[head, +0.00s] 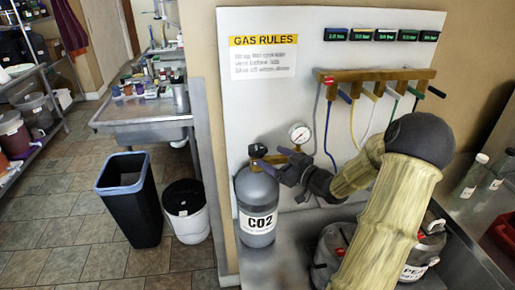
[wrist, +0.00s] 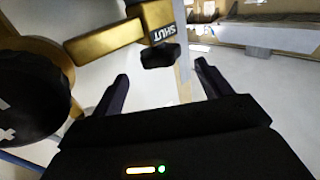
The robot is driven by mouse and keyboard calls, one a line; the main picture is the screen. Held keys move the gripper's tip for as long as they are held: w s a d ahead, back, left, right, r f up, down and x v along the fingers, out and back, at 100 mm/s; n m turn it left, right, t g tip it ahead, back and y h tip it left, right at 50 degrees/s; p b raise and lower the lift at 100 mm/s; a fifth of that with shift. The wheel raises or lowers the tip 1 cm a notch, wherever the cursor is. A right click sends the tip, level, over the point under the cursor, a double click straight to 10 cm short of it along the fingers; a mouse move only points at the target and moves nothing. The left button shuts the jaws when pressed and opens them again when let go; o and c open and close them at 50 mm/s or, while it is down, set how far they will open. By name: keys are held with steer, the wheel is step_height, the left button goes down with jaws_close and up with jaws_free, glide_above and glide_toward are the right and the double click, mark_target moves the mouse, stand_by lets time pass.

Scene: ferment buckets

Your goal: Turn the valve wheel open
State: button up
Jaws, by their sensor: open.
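The grey CO2 cylinder (head: 257,195) stands upright on the metal bench in the head view. A brass valve with a small dark wheel (head: 257,150) sits on its top. My gripper (head: 274,161) is close to the valve's right side, with its fingers pointing left. In the wrist view, a brass block (wrist: 108,42) bears a "SHUT" label and a black knob (wrist: 160,56). The knob lies ahead of my open gripper (wrist: 162,70), between the fingertips in the picture. I see no contact. A large dark round part (wrist: 30,95) is cut off at the left edge; I cannot tell what it is.
A pressure gauge (head: 300,133) stands behind my gripper. A grey keg (head: 425,245) stands under my arm. A dark bin (head: 128,195) and a white-and-black bucket (head: 187,212) stand on the floor at left.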

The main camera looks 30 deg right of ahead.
mark_target(257, 147)
steer(key=p+x, duration=0.1)
steer(key=x, duration=0.6)
steer(key=shift+w, duration=0.1)
steer(key=c, duration=1)
